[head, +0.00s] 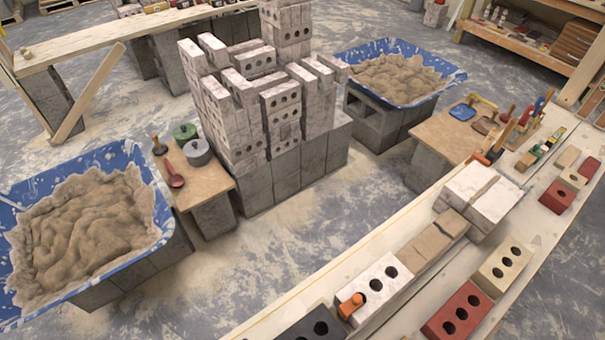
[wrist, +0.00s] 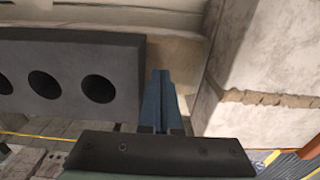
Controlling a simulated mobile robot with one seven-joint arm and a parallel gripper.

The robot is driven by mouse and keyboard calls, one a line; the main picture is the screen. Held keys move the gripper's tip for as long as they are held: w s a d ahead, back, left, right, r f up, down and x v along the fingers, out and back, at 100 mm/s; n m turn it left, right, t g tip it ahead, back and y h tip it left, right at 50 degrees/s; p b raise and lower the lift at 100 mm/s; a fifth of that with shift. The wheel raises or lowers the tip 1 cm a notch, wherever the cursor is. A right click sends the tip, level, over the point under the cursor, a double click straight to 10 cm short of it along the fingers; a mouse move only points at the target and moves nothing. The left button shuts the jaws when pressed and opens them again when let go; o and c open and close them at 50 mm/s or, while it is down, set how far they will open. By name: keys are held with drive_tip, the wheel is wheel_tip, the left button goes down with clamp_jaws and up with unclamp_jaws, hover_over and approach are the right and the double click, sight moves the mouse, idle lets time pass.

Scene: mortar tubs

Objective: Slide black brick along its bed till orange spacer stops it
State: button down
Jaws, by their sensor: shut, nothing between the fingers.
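The black brick (head: 315,326) is cut off by the bottom edge of the head view, its holes facing up. The orange spacer (head: 350,305) stands at the near end of a white holed brick (head: 378,284), between it and the black brick. In the wrist view the black brick (wrist: 65,70) fills the left side. My gripper (wrist: 160,75) is shut and empty, fingers just right of the brick's end; I cannot tell whether they touch it. A tan strip of bed (wrist: 182,60) shows beyond the fingers. My gripper is outside the head view.
A pale block with a mortar seam (wrist: 272,60) stands close on the right in the wrist view. In the head view a red brick (head: 458,312) and cream brick (head: 502,266) lie on the plank to the right. Mortar tubs (head: 150,180) stand farther off.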

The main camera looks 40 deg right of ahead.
drive_tip(key=shift+d, duration=1.7)
idle(0.4)
drive_tip(key=shift+a, duration=0.15)
drive_tip(key=shift+a+p, duration=0.5)
drive_tip(key=shift+a, duration=0.2)
wheel_tip(320, 180, up, 9)
drive_tip(key=p, duration=0.9)
idle(0.6)
